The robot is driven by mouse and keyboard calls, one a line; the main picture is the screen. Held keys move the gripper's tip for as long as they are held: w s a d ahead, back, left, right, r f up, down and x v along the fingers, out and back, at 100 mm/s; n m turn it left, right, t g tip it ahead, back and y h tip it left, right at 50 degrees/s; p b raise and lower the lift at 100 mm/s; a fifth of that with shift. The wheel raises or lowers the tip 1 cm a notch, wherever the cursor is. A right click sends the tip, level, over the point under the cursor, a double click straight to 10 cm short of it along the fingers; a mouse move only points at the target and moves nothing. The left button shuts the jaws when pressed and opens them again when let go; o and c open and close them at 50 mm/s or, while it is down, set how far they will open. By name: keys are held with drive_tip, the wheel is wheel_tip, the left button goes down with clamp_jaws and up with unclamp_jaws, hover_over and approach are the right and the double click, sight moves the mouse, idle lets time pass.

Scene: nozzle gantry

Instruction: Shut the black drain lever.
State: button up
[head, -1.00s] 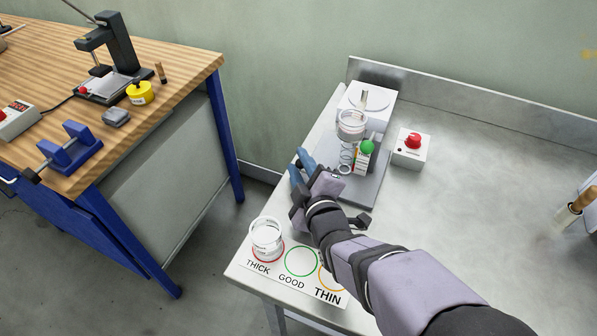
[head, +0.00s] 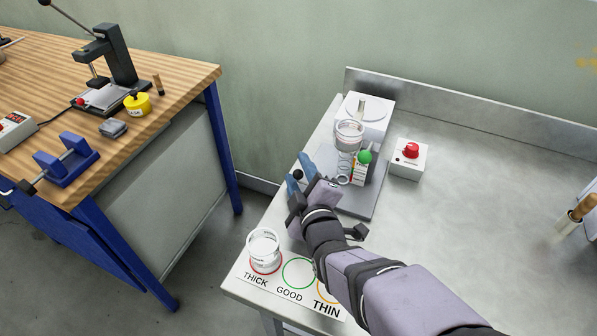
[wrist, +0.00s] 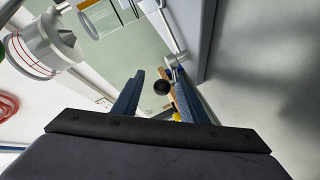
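The black drain lever shows as a small black knob (head: 298,174) at the left side of the nozzle stand (head: 360,200). In the wrist view the black knob (wrist: 161,87) sits in the gap between my two blue fingers, apart from both as far as I can see. My gripper (head: 301,176) is open around the knob, also in the wrist view (wrist: 158,93). The lever's arm behind the knob is mostly hidden.
A green ball (head: 364,156) is on the stand. A red button box (head: 408,158) stands to its right. A glass beaker (head: 263,249) stands on the THICK ring of the printed card (head: 284,284) in front. The steel table's right side is mostly clear.

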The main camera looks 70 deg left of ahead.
drive_tip(key=shift+d+r, duration=0.1)
drive_tip(key=shift+d, duration=0.05)
drive_tip(key=shift+r+b+v, duration=0.15)
drive_tip(key=shift+b+v, duration=0.1)
drive_tip(key=shift+v, duration=1.5)
drive_tip(key=shift+r+b+v, duration=0.15)
drive_tip(key=shift+b+v, duration=0.1)
drive_tip(key=shift+v, duration=1.5)
drive_tip(key=shift+w, duration=0.15)
drive_tip(key=shift+w+d+r, duration=0.3)
drive_tip(key=shift+w+d, duration=0.45)
drive_tip(key=shift+w, duration=0.1)
drive_tip(key=shift+w+d+r+p, duration=0.15)
drive_tip(key=shift+w+d+r, duration=0.05)
drive_tip(key=shift+w+d, duration=0.85)
drive_tip(key=shift+w+d+r+p, duration=0.15)
drive_tip(key=shift+w+d, duration=0.8)
drive_tip(key=shift+d, duration=0.1)
drive_tip(key=shift+f, duration=0.1)
drive_tip(key=shift+c, duration=0.2)
